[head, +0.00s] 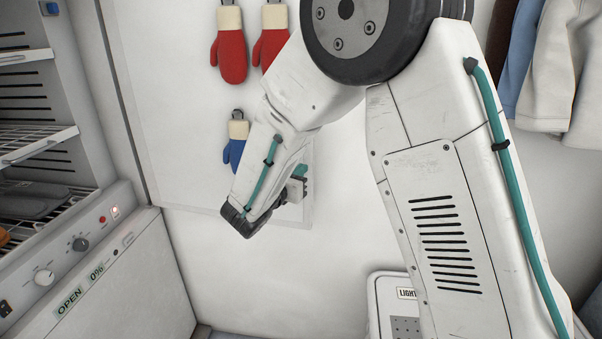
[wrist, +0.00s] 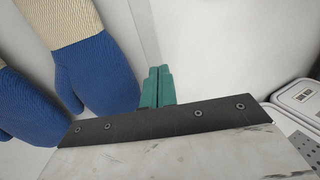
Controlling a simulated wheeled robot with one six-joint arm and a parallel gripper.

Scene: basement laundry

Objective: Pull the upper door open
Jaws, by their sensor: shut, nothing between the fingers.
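The upper door (head: 185,120) looks like the large white panel right of the cabinet's shelves. It stands swung out, with the shelf compartment (head: 40,130) uncovered. Its lower and right edges show against the white wall. My gripper (head: 303,171) is near the door's lower right edge in the head view, partly hidden behind my wrist. In the wrist view its teal fingers (wrist: 157,85) are together and empty, beside a pale vertical edge (wrist: 146,35). I cannot tell whether they touch it. No handle shows.
Red mittens (head: 231,55) and blue mittens (head: 234,150) hang close by; the blue ones (wrist: 95,75) are left of my fingers. The cabinet's control panel (head: 75,245) is at left. A lidded box (head: 388,295) stands below right, and clothes (head: 570,70) hang at right.

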